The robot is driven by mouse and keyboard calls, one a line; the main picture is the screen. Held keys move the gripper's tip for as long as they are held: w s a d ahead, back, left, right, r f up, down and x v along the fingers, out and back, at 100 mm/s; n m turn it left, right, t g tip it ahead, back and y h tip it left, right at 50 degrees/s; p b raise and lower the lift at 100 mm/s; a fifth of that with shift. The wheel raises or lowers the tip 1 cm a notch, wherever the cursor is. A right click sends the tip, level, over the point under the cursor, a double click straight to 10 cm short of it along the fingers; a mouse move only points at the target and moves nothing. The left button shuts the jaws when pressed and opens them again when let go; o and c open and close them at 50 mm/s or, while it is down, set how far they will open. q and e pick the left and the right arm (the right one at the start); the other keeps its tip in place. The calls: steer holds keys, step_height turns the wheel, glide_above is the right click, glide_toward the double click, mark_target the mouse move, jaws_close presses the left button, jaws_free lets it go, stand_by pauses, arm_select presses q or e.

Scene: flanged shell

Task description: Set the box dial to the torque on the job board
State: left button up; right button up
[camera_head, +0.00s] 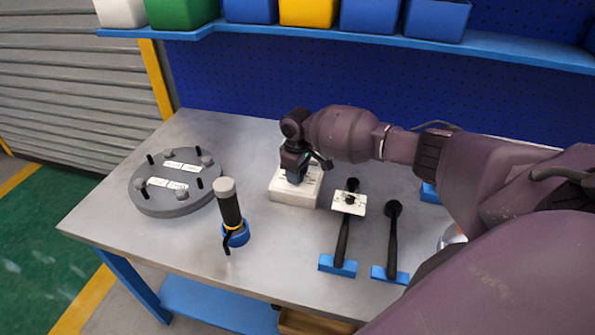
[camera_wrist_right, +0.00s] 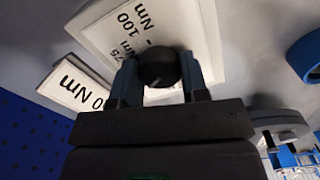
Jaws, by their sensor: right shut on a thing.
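The white box (camera_head: 290,194) stands on the bench's middle, its top largely covered by my right gripper (camera_head: 296,176). In the right wrist view the box's face (camera_wrist_right: 120,30) carries black print that reads partly "75 Nm" and "100 Nm". The black round dial (camera_wrist_right: 157,67) sits between the two fingertips, and the right gripper is shut on it. A separate white plate (camera_wrist_right: 75,88) beside the box shows "0 Nm" with its leading part hidden; I cannot tell for certain whether it is the job board. My left gripper is not in view.
A grey flanged disc (camera_head: 178,203) with studs and labels lies at the left. A black-handled tool (camera_head: 230,205) stands in a blue ring before the box. Two torque wrenches (camera_head: 342,240) (camera_head: 392,235) lie to the right. A bin shelf (camera_head: 330,38) runs above the back.

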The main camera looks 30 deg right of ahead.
steer(key=o, duration=0.9)
steer(key=shift+o, duration=0.2)
step_height(320, 180, up, 11)
steer(key=shift+p, duration=0.4)
steer(key=shift+f, duration=0.15)
